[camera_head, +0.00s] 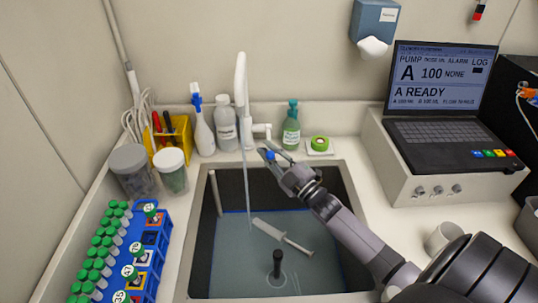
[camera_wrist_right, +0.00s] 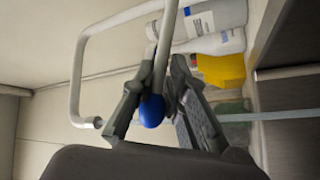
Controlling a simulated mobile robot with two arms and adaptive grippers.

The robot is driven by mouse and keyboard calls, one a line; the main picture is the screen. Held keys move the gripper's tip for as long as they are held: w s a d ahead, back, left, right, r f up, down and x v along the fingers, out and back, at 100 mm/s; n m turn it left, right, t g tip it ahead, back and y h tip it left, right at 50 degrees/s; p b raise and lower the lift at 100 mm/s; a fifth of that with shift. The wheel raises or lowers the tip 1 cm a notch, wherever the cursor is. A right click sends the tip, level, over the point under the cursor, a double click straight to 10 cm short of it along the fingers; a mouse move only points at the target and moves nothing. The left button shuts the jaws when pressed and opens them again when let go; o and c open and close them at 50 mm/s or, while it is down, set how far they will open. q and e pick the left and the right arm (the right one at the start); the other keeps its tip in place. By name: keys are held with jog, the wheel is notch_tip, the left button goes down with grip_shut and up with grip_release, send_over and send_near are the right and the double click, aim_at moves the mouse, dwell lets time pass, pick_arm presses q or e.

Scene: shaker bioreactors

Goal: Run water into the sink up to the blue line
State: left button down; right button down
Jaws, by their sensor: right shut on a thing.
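The white tap (camera_head: 241,85) stands behind the sink (camera_head: 345,180), and a thin water stream (camera_head: 247,195) falls from its spout into the basin. Water (camera_head: 240,260) covers the sink floor. A blue line (camera_head: 229,211) shows along the basin walls, and the water surface looks close to it; I cannot tell the exact gap. My right gripper (camera_head: 268,154) is at the tap's side lever. In the right wrist view its fingers (camera_wrist_right: 155,95) are shut around the lever (camera_wrist_right: 167,50), with the lever's blue tip (camera_wrist_right: 151,111) between them. My left gripper is out of view.
A syringe-like object (camera_head: 282,236) and a black upright plug (camera_head: 277,263) are in the sink. A blue tube rack (camera_head: 150,250) is at left, a laptop (camera_head: 445,90) and white cup (camera_head: 443,238) at right.

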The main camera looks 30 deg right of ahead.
jog(key=shift+s+f, duration=0.1)
jog(key=shift+f, duration=0.05)
jog(key=c, duration=2)
grip_release()
jog(key=o, duration=0.3)
jog(key=shift+s, duration=0.15)
jog(key=shift+o, duration=0.2)
jog(key=v, duration=0.7)
jog(key=shift+s, duration=0.15)
jog(key=shift+d, duration=0.1)
